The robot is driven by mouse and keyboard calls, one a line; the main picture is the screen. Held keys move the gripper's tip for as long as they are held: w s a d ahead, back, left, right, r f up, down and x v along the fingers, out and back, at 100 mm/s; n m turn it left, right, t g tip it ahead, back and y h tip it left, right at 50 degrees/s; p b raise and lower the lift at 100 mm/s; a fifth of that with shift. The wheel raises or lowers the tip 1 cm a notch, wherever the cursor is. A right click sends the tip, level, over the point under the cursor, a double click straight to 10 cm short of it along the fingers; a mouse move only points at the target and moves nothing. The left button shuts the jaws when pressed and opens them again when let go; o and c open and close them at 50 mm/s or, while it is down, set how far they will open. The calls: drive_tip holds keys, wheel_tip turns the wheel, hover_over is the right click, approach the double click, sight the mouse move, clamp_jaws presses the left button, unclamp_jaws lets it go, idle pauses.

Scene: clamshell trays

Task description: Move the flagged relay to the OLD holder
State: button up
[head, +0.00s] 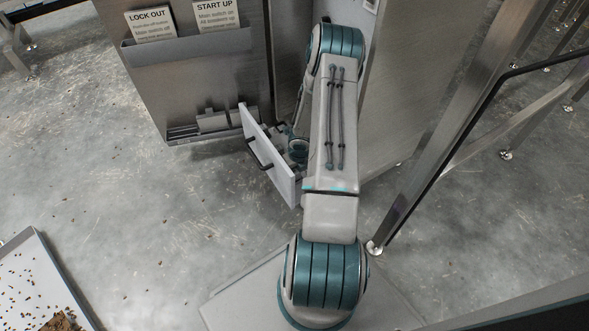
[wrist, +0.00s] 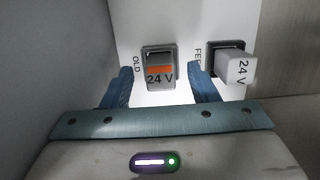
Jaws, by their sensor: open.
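In the wrist view, a grey relay (wrist: 160,73) with an orange band and "24 V" lettering sits at the place marked OLD (wrist: 136,64). A grey frame shows around its top. My gripper (wrist: 162,78) is open, with one blue finger on each side of this relay and nothing visibly clamped. Whether the fingers touch it I cannot tell. A white relay (wrist: 238,69) marked "24 V", with no orange band in sight, stands at a dark holder (wrist: 213,56) on the right. That holder's label, beginning "FE", is partly hidden. In the head view my arm hides the gripper and relays.
In the head view an open drawer (head: 268,160) with a dark handle sticks out of the grey cabinet (head: 200,75). A metal frame leg (head: 425,150) stands to the right of my arm. A speckled tray (head: 35,285) is at bottom left. The floor left of the drawer is mostly clear.

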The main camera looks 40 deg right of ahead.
wheel_tip(320, 180, up, 13)
drive_tip(key=s+p, duration=0.2)
drive_tip(key=p, duration=0.6)
drive_tip(key=shift+f, duration=0.2)
drive_tip(key=a+r+m+h+p, duration=0.2)
drive_tip(key=r+m+p, duration=0.6)
drive_tip(key=r, duration=1.2)
drive_tip(key=a+r+m+h+p, duration=0.25)
drive_tip(key=r+m+p, duration=0.55)
drive_tip(key=r, duration=1.3)
drive_tip(key=s+a+r+m+y+p, duration=0.1)
drive_tip(key=s+a+r+m+p, duration=0.3)
drive_tip(key=r, duration=0.5)
drive_tip(key=s+a+r+m+y+p, duration=0.2)
drive_tip(key=s+a+r+m+p, duration=0.3)
drive_tip(key=a+r+m, duration=0.3)
drive_tip(key=s+a+r+m+t+y+p, duration=0.1)
drive_tip(key=s+a+r+m+p, duration=0.3)
drive_tip(key=r, duration=0.7)
drive_tip(key=s+a+m, duration=0.2)
drive_tip(key=m, duration=0.1)
drive_tip(key=shift+s+a+r+m, duration=0.2)
drive_tip(key=shift+r+m, duration=0.05)
drive_tip(key=shift+m, duration=0.05)
